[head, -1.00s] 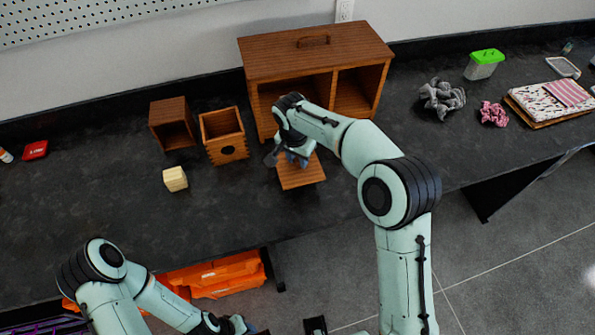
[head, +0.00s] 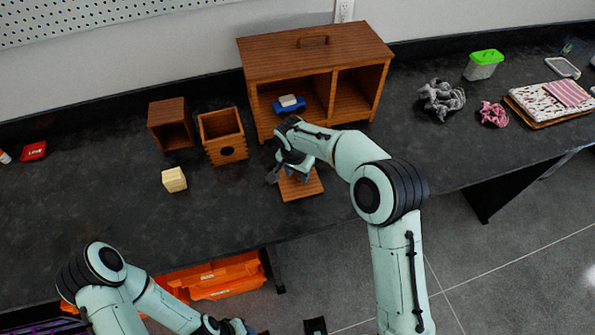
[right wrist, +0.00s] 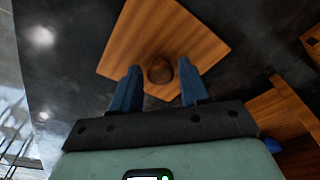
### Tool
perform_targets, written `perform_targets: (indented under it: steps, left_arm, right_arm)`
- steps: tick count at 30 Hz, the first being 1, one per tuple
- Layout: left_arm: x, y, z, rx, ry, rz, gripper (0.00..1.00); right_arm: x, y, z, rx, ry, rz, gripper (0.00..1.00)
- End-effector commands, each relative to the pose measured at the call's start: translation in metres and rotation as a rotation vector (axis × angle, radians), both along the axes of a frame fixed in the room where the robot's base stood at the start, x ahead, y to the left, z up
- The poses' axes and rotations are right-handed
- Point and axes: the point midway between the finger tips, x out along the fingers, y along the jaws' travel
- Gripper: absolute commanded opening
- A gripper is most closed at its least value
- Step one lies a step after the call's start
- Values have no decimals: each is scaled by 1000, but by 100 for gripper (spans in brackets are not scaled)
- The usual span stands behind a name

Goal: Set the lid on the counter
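The lid (head: 302,190) is a flat square wooden board with a round knob. It lies on the dark counter (head: 250,215) in front of the wooden cabinet. In the right wrist view the lid (right wrist: 205,45) shows its knob (right wrist: 160,71) between the blue fingertips. My right gripper (right wrist: 158,80) is open, with a gap on each side of the knob. In the head view my right gripper (head: 297,174) is just above the lid and hides part of it. My left gripper (head: 235,326) is low at the bottom edge, partly cut off.
The wooden cabinet (head: 315,60) holds a blue object (head: 287,109) with a pale block on it. Two small wooden boxes (head: 222,137) (head: 170,126) and a cream block (head: 174,179) stand left. Grey cloth (head: 441,98) lies right. Counter left of the lid is clear.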

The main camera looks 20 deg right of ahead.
Motion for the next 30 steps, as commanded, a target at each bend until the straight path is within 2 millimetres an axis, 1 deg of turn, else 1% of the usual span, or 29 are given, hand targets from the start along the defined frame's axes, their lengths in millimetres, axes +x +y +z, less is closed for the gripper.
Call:
perform_targets:
  steps: [9,11,14,17,24,27,30]
  left_arm:
    - [1,0,1,0,-1,0,43]
    - [2,0,3,0,-2,0,43]
    - [2,0,3,0,-2,0,43]
    - [2,0,4,0,-2,0,43]
    - [4,0,7,0,-4,0,43]
    - [4,0,9,-1,-5,0,43]
    - [5,0,10,0,-6,0,43]
  right_arm:
    - [0,0,2,1,-1,0,56]
    - [0,0,5,0,-1,0,56]
    - [0,1,15,1,-5,1,56]
    - [-2,4,33,2,-6,0,56]
    - [-8,9,86,2,-5,1,56]
    - [-10,10,102,1,-3,0,56]
    - [-11,12,114,1,-3,0,56]
